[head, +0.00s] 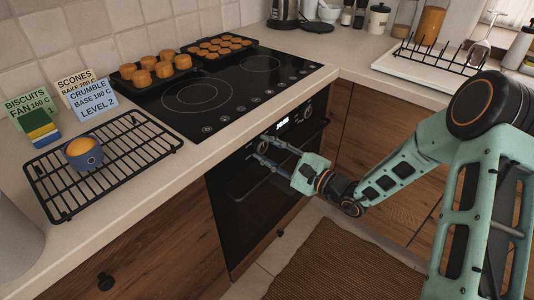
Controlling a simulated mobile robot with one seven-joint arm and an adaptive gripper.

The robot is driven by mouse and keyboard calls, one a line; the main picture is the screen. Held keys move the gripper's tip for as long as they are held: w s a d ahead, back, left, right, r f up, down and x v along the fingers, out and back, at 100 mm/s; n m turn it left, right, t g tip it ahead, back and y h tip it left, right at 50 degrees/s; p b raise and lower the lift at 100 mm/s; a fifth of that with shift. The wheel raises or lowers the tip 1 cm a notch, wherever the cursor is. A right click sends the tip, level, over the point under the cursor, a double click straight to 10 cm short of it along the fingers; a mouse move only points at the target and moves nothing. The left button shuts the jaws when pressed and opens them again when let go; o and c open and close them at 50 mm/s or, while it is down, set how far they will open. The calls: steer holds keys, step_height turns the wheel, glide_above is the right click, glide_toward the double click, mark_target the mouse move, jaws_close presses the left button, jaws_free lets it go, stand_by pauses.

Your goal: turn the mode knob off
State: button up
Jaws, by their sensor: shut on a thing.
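The black built-in oven (240,205) is set under the counter, with a lit display (283,125) on its control panel. My gripper (260,147) reaches in from the right to the panel, left of the display. Its fingers are closed around the mode knob at the panel's left part. The knob is dark and mostly hidden between the fingers, so its pointer and setting cannot be read. The oven door looks shut.
The black hob (222,95) above holds two trays of baked goods (155,72). A wire rack (140,155) with an orange-topped blue cup (82,153) and several label cards (92,98) stand on the left counter. A brown mat (340,265) lies on the floor.

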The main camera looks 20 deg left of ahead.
stand_by(0.4)
steer(key=o, duration=1.2)
steer(key=shift+c, duration=0.2)
steer(key=v, duration=1.2)
steer(key=shift+n, duration=0.3)
